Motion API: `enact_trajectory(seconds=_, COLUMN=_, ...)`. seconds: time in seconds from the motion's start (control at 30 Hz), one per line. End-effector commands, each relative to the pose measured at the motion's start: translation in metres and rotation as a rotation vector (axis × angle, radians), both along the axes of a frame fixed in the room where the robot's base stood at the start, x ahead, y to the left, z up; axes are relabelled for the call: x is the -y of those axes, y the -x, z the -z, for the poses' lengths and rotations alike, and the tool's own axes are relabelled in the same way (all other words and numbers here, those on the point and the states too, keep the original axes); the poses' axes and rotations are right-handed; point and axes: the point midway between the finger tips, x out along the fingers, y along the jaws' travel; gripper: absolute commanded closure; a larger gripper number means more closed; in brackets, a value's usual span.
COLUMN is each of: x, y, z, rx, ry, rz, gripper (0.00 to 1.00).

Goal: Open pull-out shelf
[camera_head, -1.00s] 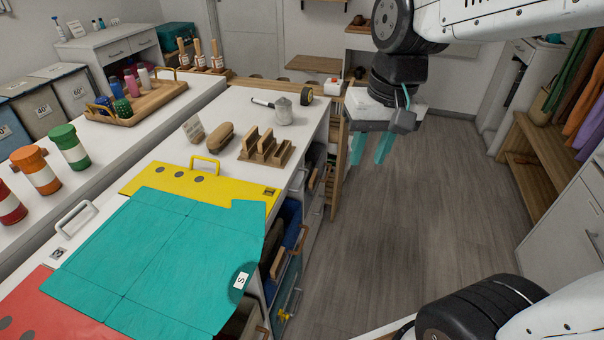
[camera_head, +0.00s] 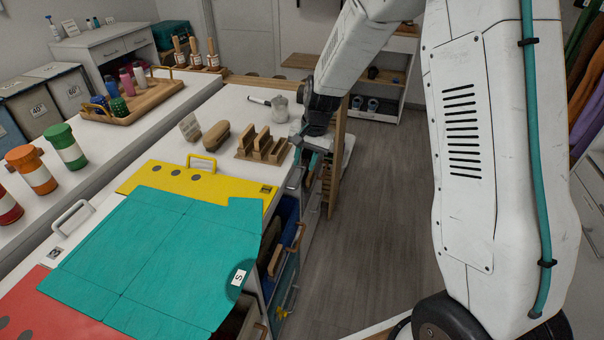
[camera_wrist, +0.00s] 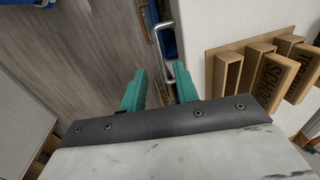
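The white counter (camera_head: 245,100) has a side face with several pull-out fronts and compartments facing the floor aisle. I cannot tell which one is the named shelf. A metal bar handle (camera_wrist: 157,42) shows in the wrist view, lying in the picture between and beyond my fingertips. A curved wooden handle (camera_wrist: 143,20) is just left of it. My gripper (camera_head: 307,170) is beside the counter's side edge, near the wooden organizers. In the wrist view my gripper (camera_wrist: 160,75) has its two teal fingers apart, with nothing held. Contact with the handle is not clear.
Wooden organizers (camera_head: 263,146), a brush (camera_head: 216,136) and a metal pot (camera_head: 280,108) stand on the countertop. Teal fabric (camera_head: 160,255) and a yellow piece (camera_head: 150,177) lie at the front. The grey floor (camera_head: 375,180) beside the counter is clear.

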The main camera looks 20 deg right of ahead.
Motion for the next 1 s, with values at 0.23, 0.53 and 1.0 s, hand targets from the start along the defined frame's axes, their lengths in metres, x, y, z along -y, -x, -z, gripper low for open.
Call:
enact_trajectory(seconds=0.23, x=-0.007, y=-0.004, z=0.040, rx=-0.003, ry=0.000, rz=-0.002, gripper=0.69)
enact_trajectory(seconds=0.53, x=-0.010, y=-0.006, z=0.055, rx=-0.001, ry=0.001, rz=-0.003, gripper=0.69)
enact_trajectory(seconds=1.0, x=-0.009, y=-0.005, z=0.054, rx=-0.001, ry=0.001, rz=-0.003, gripper=1.00)
